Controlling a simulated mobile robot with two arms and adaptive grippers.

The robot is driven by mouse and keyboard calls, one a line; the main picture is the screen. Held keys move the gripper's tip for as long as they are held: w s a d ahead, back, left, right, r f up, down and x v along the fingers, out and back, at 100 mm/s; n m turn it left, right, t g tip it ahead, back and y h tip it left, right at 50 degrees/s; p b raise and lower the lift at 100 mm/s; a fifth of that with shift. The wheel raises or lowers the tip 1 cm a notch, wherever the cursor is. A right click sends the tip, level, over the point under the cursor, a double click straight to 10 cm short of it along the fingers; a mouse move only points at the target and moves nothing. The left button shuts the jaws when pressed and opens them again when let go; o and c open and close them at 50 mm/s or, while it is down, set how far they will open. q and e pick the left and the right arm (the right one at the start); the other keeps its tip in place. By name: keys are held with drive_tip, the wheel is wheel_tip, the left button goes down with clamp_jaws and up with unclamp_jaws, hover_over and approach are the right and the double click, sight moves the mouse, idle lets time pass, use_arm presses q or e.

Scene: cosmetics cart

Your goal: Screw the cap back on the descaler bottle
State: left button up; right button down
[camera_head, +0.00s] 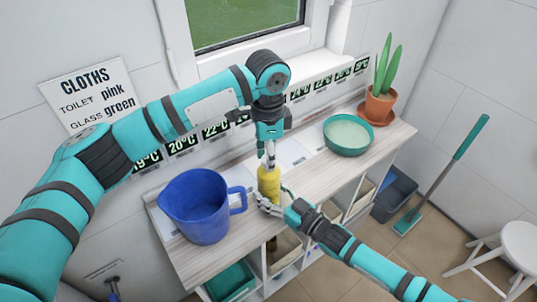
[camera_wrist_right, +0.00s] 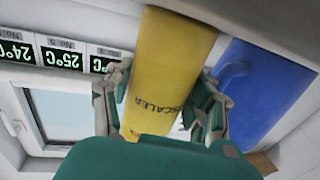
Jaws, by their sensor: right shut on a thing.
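The yellow descaler bottle (camera_head: 268,181) stands upright at the front of the wooden counter. It also fills the middle of the right wrist view (camera_wrist_right: 165,75), upside down there, with part of its label showing. My right gripper (camera_head: 268,199) comes from the lower right and is shut on the bottle, one finger on each side (camera_wrist_right: 160,100). My left gripper (camera_head: 270,157) points straight down over the bottle's top, with its fingertips at the neck. The cap cannot be made out; the left fingers cover that spot, and whether they grip it cannot be told.
A blue jug (camera_head: 203,208) stands just left of the bottle, its handle towards it. A teal bowl (camera_head: 348,135) and a potted plant (camera_head: 380,102) stand farther right. The counter (camera_head: 318,172) is clear between bottle and bowl. Digital temperature displays (camera_head: 215,131) line the wall behind.

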use_arm(q)
drive_tip(key=m, duration=0.6)
drive_tip(key=shift+m, duration=0.4)
drive_tip(key=m, duration=1)
drive_tip(key=shift+w+m, duration=0.1)
drive_tip(key=shift+m, duration=0.3)
drive_tip(key=m, duration=0.6)
drive_tip(key=shift+d, duration=0.1)
drive_tip(key=o, duration=0.8)
wheel_tip(320, 180, up, 12)
drive_tip(key=shift+d, duration=0.1)
